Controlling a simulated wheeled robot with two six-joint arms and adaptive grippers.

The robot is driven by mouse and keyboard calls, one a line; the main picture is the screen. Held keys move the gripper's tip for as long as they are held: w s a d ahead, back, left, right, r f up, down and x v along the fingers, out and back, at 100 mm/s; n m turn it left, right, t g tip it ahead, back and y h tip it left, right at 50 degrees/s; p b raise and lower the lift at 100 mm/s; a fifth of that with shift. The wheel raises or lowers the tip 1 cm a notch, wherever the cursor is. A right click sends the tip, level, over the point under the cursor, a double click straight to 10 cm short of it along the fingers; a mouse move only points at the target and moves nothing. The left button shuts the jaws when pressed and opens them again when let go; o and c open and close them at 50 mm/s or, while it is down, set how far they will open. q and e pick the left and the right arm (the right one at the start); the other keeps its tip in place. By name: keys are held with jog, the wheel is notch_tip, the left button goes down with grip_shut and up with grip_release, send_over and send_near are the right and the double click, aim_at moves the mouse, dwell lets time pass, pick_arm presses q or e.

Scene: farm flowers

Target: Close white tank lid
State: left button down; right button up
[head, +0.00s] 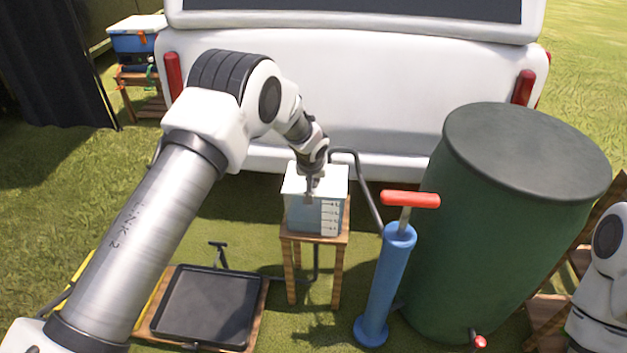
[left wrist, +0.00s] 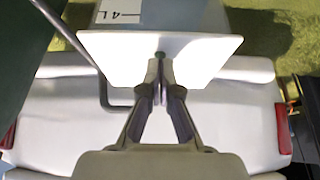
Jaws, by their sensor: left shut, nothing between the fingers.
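The white tank (head: 303,215) is a small box with a marked scale on its front, standing on a wooden stool. Its white lid (head: 336,176) is at the top, and it also shows in the left wrist view (left wrist: 110,48) as a bright flat plate beside the tank wall with the "4L" mark. I cannot tell whether the lid is fully seated. My left gripper (head: 312,188) is at the front part of the lid, partly hiding it. Its fingers are shut and empty in the left wrist view (left wrist: 160,82), their tips over or against the lid. My right gripper is not in view.
A blue pump (head: 389,285) with a red handle and a large green barrel (head: 480,240) stand to the right. A black tray (head: 205,305) lies at lower left. A white vehicle (head: 350,95) stands close behind the tank. The wooden stool (head: 315,239) stands on grass.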

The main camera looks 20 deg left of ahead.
pick_arm(q)
jog(key=shift+s+f, duration=0.25)
jog(key=shift+f, duration=0.15)
